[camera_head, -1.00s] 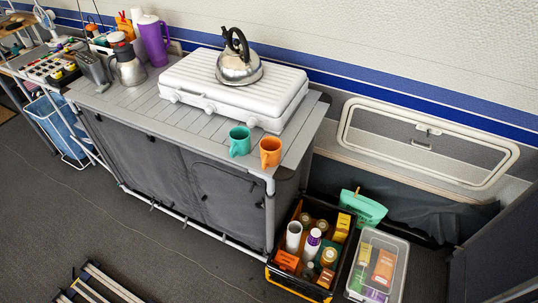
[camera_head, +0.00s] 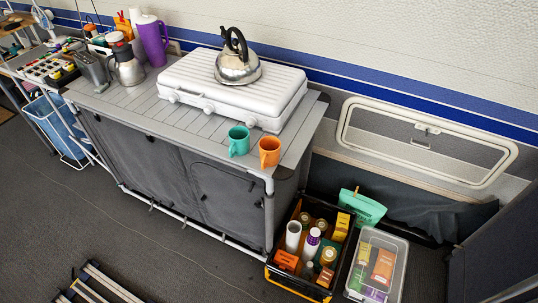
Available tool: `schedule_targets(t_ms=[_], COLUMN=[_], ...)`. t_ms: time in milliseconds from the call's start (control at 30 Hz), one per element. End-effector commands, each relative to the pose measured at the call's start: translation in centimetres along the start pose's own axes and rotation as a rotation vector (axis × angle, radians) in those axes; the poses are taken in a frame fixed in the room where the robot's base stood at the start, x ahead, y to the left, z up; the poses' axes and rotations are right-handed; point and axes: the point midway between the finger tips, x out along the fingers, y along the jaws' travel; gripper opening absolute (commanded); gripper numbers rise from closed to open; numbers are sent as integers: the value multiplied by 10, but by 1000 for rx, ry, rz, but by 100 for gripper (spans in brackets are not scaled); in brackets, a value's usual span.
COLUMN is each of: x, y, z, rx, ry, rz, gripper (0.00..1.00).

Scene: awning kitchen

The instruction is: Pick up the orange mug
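The orange mug (camera_head: 270,152) stands upright on the slatted grey top of the kitchen unit (camera_head: 135,104), near its front right corner. A teal mug (camera_head: 239,141) stands just left of it, with a narrow gap or touching; I cannot tell which. Nothing covers the orange mug from this view. My gripper is not in view.
A white stove (camera_head: 190,82) with a steel kettle (camera_head: 238,66) stands behind the mugs. A steel jug (camera_head: 127,66) and a purple pitcher (camera_head: 153,41) stand at the left. A black crate (camera_head: 270,272) of jars and a clear box (camera_head: 401,277) lie on the floor at right.

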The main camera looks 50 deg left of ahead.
Motion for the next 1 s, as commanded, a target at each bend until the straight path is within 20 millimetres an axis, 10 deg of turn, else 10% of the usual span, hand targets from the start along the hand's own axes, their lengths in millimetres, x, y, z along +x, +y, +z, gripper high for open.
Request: schedule_targets(t_ms=[367, 567, 1000], x=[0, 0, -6], y=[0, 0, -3], z=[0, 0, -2], rx=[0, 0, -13], ry=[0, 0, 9], rz=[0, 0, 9], gripper=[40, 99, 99])
